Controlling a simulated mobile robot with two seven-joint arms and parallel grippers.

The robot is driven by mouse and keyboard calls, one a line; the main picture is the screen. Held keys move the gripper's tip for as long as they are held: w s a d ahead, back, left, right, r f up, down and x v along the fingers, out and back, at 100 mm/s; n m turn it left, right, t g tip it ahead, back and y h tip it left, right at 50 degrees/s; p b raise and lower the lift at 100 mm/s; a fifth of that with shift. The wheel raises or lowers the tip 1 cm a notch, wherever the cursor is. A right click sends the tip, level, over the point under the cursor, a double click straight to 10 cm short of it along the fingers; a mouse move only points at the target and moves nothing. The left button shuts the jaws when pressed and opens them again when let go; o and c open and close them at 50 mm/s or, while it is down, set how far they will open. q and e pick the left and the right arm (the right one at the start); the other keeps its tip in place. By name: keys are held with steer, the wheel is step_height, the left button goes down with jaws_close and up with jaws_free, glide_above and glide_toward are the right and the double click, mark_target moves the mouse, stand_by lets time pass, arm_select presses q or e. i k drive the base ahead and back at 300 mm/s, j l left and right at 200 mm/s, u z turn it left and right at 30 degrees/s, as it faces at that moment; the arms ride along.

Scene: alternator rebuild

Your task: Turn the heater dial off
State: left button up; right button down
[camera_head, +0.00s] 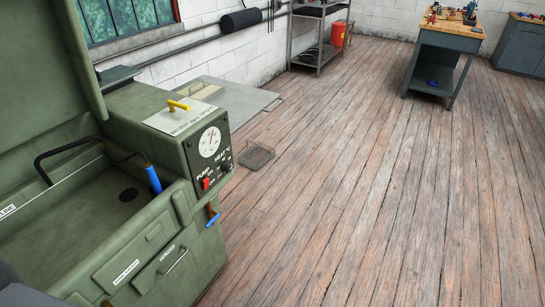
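A green parts washer (150,250) stands at the left with its lid raised. The control panel on its right end carries a round white gauge (210,141), a red pump switch (206,183) and a small black heater dial (226,166). The dial sits below the gauge, at the panel's right edge. It is too small to read its setting. Neither of my grippers is in view. A dark grey shape in the bottom left corner may be part of my arm.
A yellow handle (179,105) is on top of the washer, and a blue-handled hose (153,180) is in its basin. A wire basket (257,155) lies on the floor beyond the panel. A workbench (443,45) stands at the back right. The wooden floor between is clear.

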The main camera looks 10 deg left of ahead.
mark_target(226, 167)
steer(key=i+l+z, duration=0.15)
steer(key=i, duration=0.5)
steer(key=i+z, duration=0.15)
steer(key=i, duration=0.45)
steer(key=i+u, duration=0.35)
steer(key=i+l+u, duration=0.15)
steer(key=u, duration=0.2)
steer(key=i+l+u, duration=0.5)
steer(key=u, duration=0.3)
steer(key=i+l+u, duration=0.15)
steer(key=l+u, duration=0.15)
steer(key=u, duration=0.2)
steer(key=l+u, duration=0.3)
steer(key=u, duration=0.15)
steer(key=i+l+u, duration=0.1)
steer(key=l+u, duration=0.2)
steer(key=u, duration=0.2)
steer(key=l+u, duration=0.3)
steer(key=u, duration=0.15)
